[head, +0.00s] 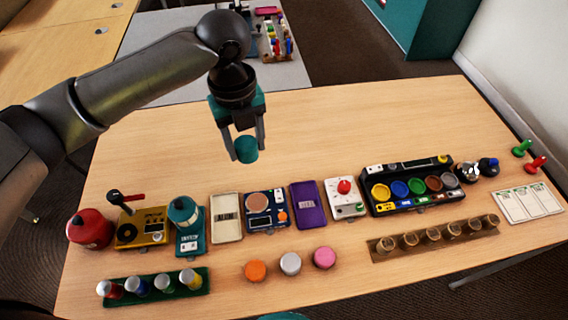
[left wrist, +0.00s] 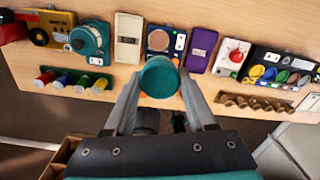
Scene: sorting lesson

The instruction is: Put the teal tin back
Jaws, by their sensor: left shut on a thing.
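The teal tin (head: 246,149) is a small teal cylinder. My left gripper (head: 245,140) is shut on it and holds it above the table, behind the row of devices. In the left wrist view the tin (left wrist: 159,77) sits between the two fingertips, its round top showing. Three more round tins, orange (head: 255,271), grey-white (head: 290,263) and pink (head: 324,257), stand in a row at the table's front. My right gripper is not in view.
Devices line the table (head: 330,120): a navy one with a copper disc (head: 259,202), a purple one (head: 308,205), a black one with coloured cups (head: 411,185). A green rack (head: 152,287) and a wooden rack (head: 433,238) lie in front. The table's back is clear.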

